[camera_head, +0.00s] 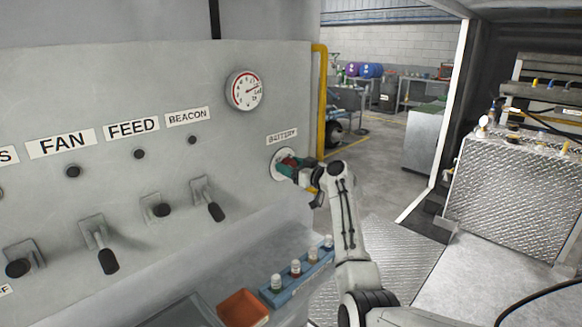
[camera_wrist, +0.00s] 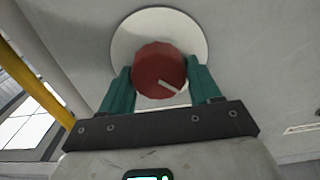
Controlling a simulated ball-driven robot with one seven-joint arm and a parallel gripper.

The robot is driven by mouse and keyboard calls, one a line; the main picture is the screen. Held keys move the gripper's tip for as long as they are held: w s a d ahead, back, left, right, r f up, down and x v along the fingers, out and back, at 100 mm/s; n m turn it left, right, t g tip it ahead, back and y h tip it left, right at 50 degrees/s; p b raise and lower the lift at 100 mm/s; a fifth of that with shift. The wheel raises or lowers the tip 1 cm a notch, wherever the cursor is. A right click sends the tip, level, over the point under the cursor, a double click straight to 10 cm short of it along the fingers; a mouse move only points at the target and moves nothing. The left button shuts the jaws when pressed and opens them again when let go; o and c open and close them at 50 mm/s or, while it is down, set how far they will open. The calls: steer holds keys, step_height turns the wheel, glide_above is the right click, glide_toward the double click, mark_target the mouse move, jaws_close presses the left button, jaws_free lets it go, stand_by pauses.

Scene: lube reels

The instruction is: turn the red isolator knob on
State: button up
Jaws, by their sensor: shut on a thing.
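The red isolator knob (camera_wrist: 157,68) sits on a round white plate (camera_wrist: 190,32) on the grey panel. Its pale pointer line points to the lower right in the wrist view. In the head view the knob (camera_head: 288,162) is partly covered by my gripper, below the BATTERY label (camera_head: 282,135). My gripper (camera_wrist: 160,88) has its two green fingers on either side of the knob, shut on it. My gripper (camera_head: 297,170) also shows in the head view, reaching the panel from the right.
The panel holds several black levers (camera_head: 108,260) under labels such as FAN and FEED, and a round gauge (camera_head: 244,90). A blue rack of small bottles (camera_head: 296,268) and an orange tray (camera_head: 243,308) lie below. A yellow pipe (camera_head: 320,100) runs along the panel's right edge.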

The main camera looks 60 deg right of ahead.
steer(key=m+b, duration=0.1)
steer(key=m, duration=0.3)
steer(key=shift+d+b, duration=0.1)
steer(key=shift+b, duration=0.25)
steer(key=m, duration=0.4)
steer(key=shift+d+m, duration=0.1)
steer(key=shift+m, duration=0.2)
steer(key=m+p, duration=0.1)
steer(key=m, duration=0.3)
steer(key=shift+s+d+f+m, duration=0.1)
steer(key=shift+m, duration=0.2)
steer(key=shift+f+m+p, duration=0.15)
steer(key=shift+m+p, duration=0.3)
steer(key=shift+m, duration=0.7)
steer(key=shift+f+m+p, duration=0.1)
steer(key=shift+m+p, duration=0.35)
steer(key=shift+m, duration=0.7)
steer(key=o, duration=1)
steer(key=shift+c, duration=0.2)
